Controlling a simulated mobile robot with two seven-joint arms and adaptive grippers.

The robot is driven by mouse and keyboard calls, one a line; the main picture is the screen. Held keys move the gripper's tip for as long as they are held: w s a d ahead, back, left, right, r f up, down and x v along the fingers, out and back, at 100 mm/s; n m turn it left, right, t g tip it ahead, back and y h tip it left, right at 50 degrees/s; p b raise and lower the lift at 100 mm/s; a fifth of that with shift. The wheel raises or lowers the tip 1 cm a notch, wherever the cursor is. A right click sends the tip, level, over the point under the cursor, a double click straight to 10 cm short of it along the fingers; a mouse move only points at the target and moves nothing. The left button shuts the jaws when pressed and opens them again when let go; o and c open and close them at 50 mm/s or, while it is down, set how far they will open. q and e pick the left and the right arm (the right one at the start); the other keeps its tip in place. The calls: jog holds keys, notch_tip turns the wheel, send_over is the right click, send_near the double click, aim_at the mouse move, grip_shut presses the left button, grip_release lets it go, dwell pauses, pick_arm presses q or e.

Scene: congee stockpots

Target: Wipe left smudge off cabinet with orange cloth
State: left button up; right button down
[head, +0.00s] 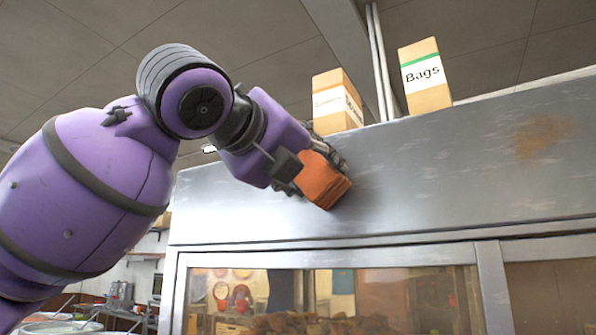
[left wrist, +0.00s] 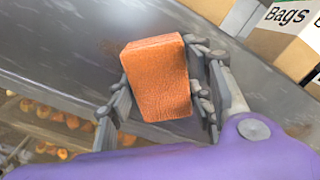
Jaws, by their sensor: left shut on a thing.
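The orange cloth (head: 323,180) is a folded block held at the cabinet's upper steel panel in the head view. My left gripper (head: 308,174) is shut on it, and the left wrist view shows the cloth (left wrist: 158,78) between its two fingers (left wrist: 160,95). The cloth looks to be at or against the metal face of the cabinet (head: 430,180); exact contact is hard to tell. A brown smudge (head: 543,136) marks the panel at the right. No left smudge shows clearly; the gripper and cloth cover part of the left panel. My right gripper is not in view.
A box labelled Bags (head: 425,78) and another cardboard box (head: 337,102) stand on top of the cabinet, the latter just behind my left gripper. Glass doors (head: 340,295) with food behind them lie below the panel. The panel between cloth and right smudge is clear.

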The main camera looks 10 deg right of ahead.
aim_at(330, 165)
pick_arm(q)
jog(key=shift+s+d, duration=0.55)
jog(key=shift+d, duration=0.25)
jog(key=shift+s+d, duration=0.55)
jog(key=shift+d, duration=0.25)
jog(key=w+a, duration=0.7)
jog(key=a, duration=0.3)
jog(key=shift+v, duration=2.9)
jog(key=shift+s, duration=0.1)
jog(key=v, duration=0.3)
jog(key=shift+w+d+f, duration=0.1)
jog(key=shift+w+d, duration=0.05)
jog(key=shift+w, duration=0.05)
